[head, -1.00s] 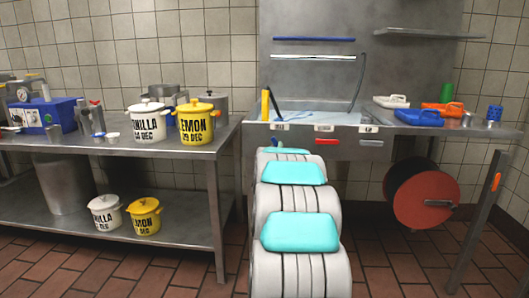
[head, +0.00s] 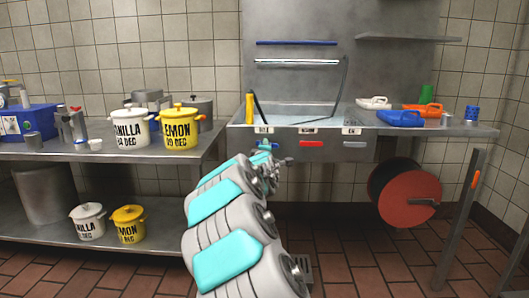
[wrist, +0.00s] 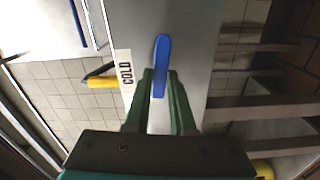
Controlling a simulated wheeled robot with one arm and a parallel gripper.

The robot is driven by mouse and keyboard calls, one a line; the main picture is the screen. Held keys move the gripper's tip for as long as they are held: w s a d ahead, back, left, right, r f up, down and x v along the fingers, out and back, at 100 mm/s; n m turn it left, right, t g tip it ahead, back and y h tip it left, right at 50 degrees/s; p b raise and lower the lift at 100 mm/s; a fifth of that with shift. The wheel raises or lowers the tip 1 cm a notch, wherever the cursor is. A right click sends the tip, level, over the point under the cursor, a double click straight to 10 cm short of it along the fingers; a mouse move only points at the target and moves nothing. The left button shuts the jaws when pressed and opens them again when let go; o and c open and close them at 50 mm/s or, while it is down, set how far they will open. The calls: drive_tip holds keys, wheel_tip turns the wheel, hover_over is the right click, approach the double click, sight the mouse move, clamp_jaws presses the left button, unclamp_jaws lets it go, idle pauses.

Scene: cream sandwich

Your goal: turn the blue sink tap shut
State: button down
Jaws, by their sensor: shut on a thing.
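The blue tap handle (wrist: 162,50) sits on the front panel of the steel sink, beside the COLD label (wrist: 125,72). In the wrist view it lies roughly parallel to the label's long side. My gripper (wrist: 160,82) is shut on the near end of the handle, with one green finger on each side; the far end sticks out past the fingertips. In the head view the blue tap handle (head: 266,146) is a small patch below the left label, and my arm and gripper partly hide it.
The sink basin (head: 300,116) is above. A table with pots (head: 181,128) stands left. A red hose reel (head: 406,195) hangs at right.

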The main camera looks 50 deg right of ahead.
drive_tip(key=shift+r+n+b, duration=0.15)
drive_tip(key=shift+n+b, duration=0.2)
drive_tip(key=shift+n, duration=0.35)
drive_tip(key=shift+w, duration=0.1)
drive_tip(key=c, duration=0.8)
unclamp_jaws()
drive_tip(key=shift+o, duration=0.2)
drive_tip(key=v, duration=0.8)
drive_tip(key=shift+b, duration=0.3)
